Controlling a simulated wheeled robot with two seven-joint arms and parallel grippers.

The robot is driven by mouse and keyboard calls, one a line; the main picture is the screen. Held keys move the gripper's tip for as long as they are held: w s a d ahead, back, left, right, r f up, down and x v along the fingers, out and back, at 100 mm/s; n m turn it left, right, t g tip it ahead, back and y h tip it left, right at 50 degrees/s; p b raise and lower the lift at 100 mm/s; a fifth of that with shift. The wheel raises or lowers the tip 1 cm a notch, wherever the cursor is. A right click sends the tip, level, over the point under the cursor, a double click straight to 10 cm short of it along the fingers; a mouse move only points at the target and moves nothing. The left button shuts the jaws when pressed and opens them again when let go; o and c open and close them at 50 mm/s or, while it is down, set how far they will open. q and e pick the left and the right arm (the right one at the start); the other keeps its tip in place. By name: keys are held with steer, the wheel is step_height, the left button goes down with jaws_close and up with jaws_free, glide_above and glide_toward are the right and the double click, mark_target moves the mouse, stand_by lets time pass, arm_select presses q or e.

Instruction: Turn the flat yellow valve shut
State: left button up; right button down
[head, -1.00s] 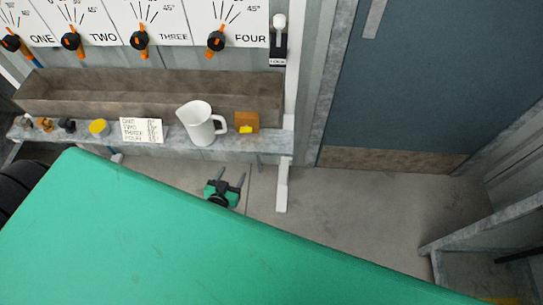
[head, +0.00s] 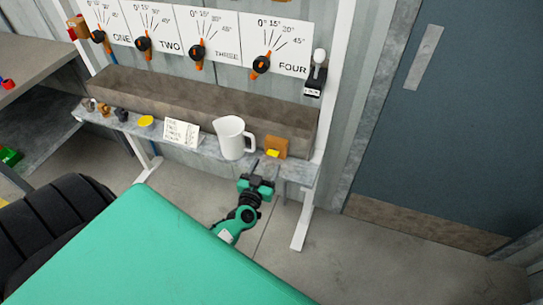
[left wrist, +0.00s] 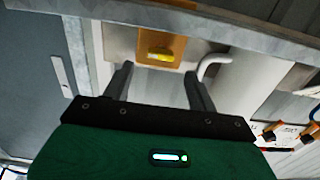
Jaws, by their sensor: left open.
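A small flat yellow handle (head: 272,153) sits on the front of an orange-brown block (head: 277,144) at the right end of the grey shelf. In the left wrist view the yellow handle (left wrist: 158,55) lies across the block (left wrist: 165,42), just beyond and between my fingertips. My left gripper (head: 262,168) is in front of the shelf below the block; its two fingers (left wrist: 161,78) are apart with nothing between them. It appears clear of the handle. A round yellow disc (head: 146,121) also sits further left on the shelf. My right gripper is not in view.
A white pitcher (head: 231,138) stands on the shelf (head: 208,147) close left of the block. A note card (head: 181,133) and small fittings are further left. A white post (head: 303,226) stands right of the block. Numbered dials line the wall above. Open floor lies right.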

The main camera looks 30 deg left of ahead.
mark_target(272, 155)
arm_select(q)
steer(key=x, duration=0.5)
steer(key=shift+w, duration=0.35)
steer(key=c, duration=1)
